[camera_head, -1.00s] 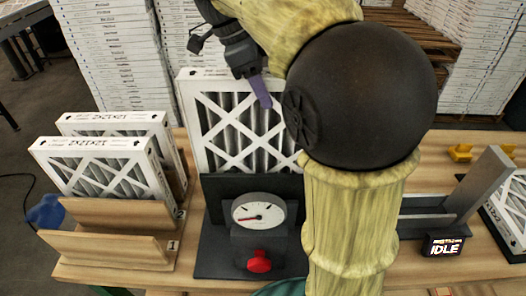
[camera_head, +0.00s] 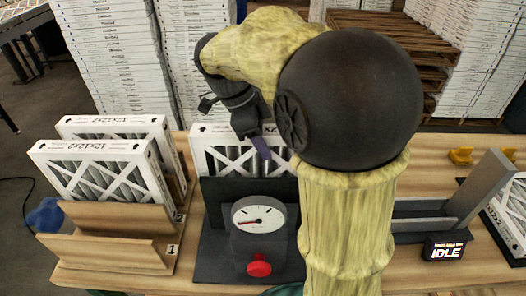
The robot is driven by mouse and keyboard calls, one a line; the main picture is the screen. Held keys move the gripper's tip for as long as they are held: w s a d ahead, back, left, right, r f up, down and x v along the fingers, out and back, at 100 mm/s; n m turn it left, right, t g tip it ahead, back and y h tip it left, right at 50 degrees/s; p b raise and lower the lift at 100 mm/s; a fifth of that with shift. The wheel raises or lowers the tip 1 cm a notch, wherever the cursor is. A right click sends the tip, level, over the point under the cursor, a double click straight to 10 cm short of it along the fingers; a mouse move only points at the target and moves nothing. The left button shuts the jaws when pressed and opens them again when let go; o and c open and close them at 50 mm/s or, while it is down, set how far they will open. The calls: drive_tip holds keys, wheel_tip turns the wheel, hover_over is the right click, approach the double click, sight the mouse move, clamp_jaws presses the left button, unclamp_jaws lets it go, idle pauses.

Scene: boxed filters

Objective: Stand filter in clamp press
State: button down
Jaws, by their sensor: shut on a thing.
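A white-framed pleated filter (camera_head: 222,161) stands upright behind the dark front plate of a fixture that looks like the clamp press (camera_head: 216,193). The press has a round white gauge (camera_head: 258,219) and a red knob (camera_head: 259,269) in front. The plate hides the filter's lower part, so I cannot tell whether it rests on the base. My gripper (camera_head: 261,147) is shut on this filter near its top edge. My wrist and arm cover the filter's right side. Two more filters (camera_head: 92,147) stand in a wooden rack (camera_head: 105,250) at the left.
A grey slotted fixture (camera_head: 440,210) with a screen reading IDLE (camera_head: 444,250) stands at the right, with another filter (camera_head: 516,215) at the edge. Yellow parts (camera_head: 461,156) lie behind it. A blue object (camera_head: 45,215) is left of the rack. Stacks of white boxes (camera_head: 110,60) stand behind the table.

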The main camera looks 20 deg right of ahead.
drive_tip(key=shift+f, duration=1.95)
drive_tip(key=c, duration=0.8)
unclamp_jaws()
drive_tip(key=shift+c, duration=0.2)
drive_tip(key=v, duration=1.2)
